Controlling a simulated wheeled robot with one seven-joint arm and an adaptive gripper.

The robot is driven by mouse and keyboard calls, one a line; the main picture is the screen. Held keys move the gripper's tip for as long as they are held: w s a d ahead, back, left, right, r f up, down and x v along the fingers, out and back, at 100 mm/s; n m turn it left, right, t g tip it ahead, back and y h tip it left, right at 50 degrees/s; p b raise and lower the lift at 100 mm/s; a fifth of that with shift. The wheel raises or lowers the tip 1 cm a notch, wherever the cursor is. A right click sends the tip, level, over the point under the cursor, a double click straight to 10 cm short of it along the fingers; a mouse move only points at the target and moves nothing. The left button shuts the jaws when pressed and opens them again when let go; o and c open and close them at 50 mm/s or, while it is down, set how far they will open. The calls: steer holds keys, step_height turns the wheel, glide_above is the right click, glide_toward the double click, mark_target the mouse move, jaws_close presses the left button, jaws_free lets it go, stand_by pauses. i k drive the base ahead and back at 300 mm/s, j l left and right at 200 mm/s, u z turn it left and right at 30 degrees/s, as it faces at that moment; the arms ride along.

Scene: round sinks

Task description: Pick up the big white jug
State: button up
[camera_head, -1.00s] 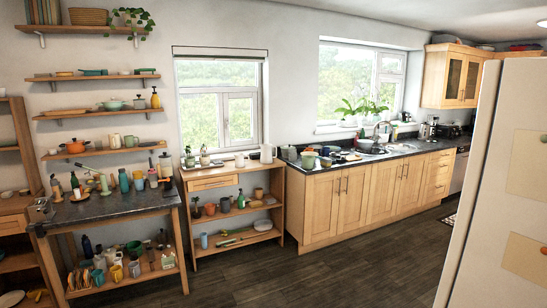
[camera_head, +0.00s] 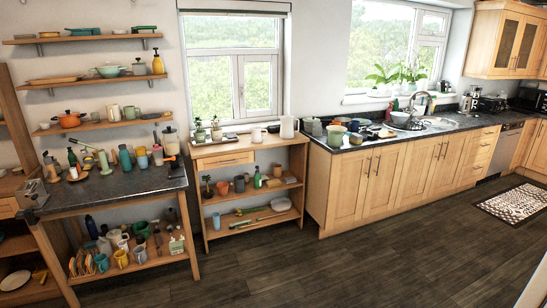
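A tall white jug (camera_head: 287,127) stands upright at the right end of the top of a wooden shelf unit (camera_head: 222,161), below the window. It is the larger of two white vessels there. A smaller white vessel (camera_head: 258,135) stands just left of it. Nothing hides the tall jug's front. My gripper is not in view.
A dark-topped table (camera_head: 118,190) crowded with bottles and cups stands at the left. A counter with wooden cupboards (camera_head: 345,190) and dark worktop runs to the right of the shelf unit. The dark wood floor (camera_head: 330,265) in front is clear. A patterned rug (camera_head: 515,203) lies far right.

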mark_target(287, 131)
steer(key=i, duration=4.4)
steer(key=i+j+z, duration=0.2)
steer(key=i, duration=0.35)
steer(key=i+z, duration=0.25)
steer(key=i, duration=0.35)
